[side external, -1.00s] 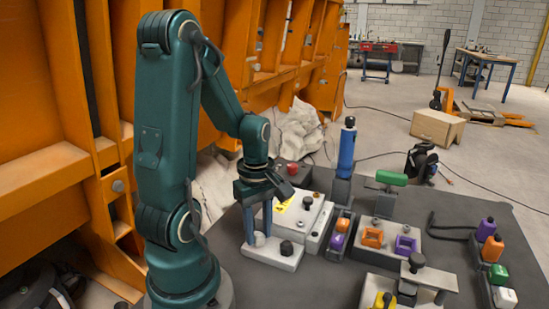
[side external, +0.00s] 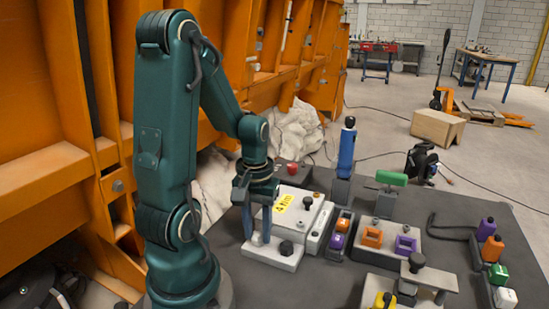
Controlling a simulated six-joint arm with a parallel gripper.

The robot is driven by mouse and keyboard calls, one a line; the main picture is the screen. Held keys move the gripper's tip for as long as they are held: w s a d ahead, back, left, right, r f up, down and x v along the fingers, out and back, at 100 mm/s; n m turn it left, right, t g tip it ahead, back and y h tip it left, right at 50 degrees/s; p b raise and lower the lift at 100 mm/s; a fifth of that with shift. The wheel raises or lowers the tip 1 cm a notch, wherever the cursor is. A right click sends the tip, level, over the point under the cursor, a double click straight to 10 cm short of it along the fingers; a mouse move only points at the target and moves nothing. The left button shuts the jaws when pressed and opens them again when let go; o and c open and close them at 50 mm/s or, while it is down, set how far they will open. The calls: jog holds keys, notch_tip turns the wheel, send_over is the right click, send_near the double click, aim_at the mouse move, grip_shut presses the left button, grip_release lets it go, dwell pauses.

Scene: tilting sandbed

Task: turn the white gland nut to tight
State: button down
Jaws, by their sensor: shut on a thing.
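The white gland nut (side external: 257,239) stands on the left part of a pale block (side external: 276,258) at the front left of the dark bench. My gripper (side external: 257,238) points straight down over it, with one blue-grey finger on each side of the nut. The jaws are shut on the nut, and the fingers partly hide it. A black knob (side external: 286,248) stands on the same block, just right of the nut. The nut's thread and how far it sits down cannot be seen.
A white box with a yellow label (side external: 284,202) stands close behind the block. To the right are orange (side external: 372,237) and purple (side external: 405,244) pieces in holders, a blue upright cylinder (side external: 347,150) and a green-handled fixture (side external: 391,178). Bare bench lies in front of the block.

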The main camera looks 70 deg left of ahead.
aim_at(257, 234)
jog(key=m, duration=0.5)
jog(key=shift+m, duration=0.3)
jog(key=shift+a+m, duration=0.1)
jog(key=shift+m, duration=2)
jog(key=c, duration=0.8)
grip_release()
jog(key=shift+r, duration=0.1)
jog(key=shift+r, duration=2.5)
